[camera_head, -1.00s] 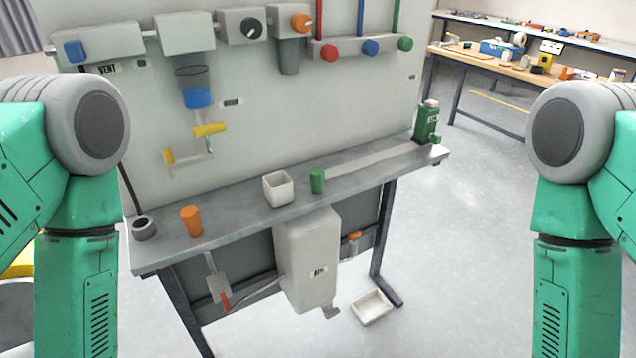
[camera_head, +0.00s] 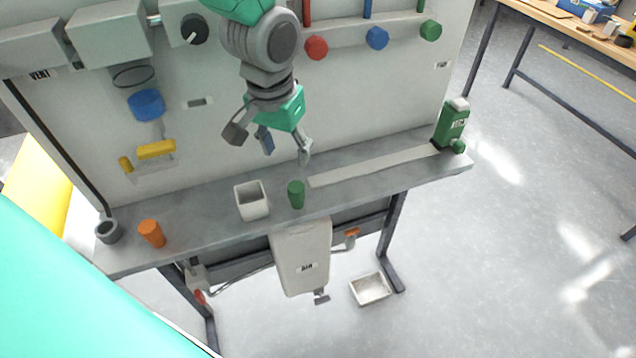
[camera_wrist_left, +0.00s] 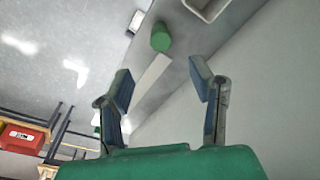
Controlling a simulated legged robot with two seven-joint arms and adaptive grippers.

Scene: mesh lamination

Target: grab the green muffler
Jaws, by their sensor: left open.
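The green muffler (camera_head: 296,194) is a small green cylinder standing upright on the grey bench shelf, just right of a white square cup. My left gripper (camera_head: 270,148) hangs above and behind the shelf, above the muffler and slightly to its left in the head view, with its fingers spread and empty. In the left wrist view the muffler (camera_wrist_left: 160,37) lies beyond the open fingertips (camera_wrist_left: 161,82), apart from them. My right gripper is not in view.
The white square cup (camera_head: 252,203) stands close beside the muffler. An orange cylinder (camera_head: 151,233) and a grey ring (camera_head: 107,231) are farther left. A green dispenser (camera_head: 453,124) stands at the shelf's right end. The panel (camera_head: 215,130) rises behind.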

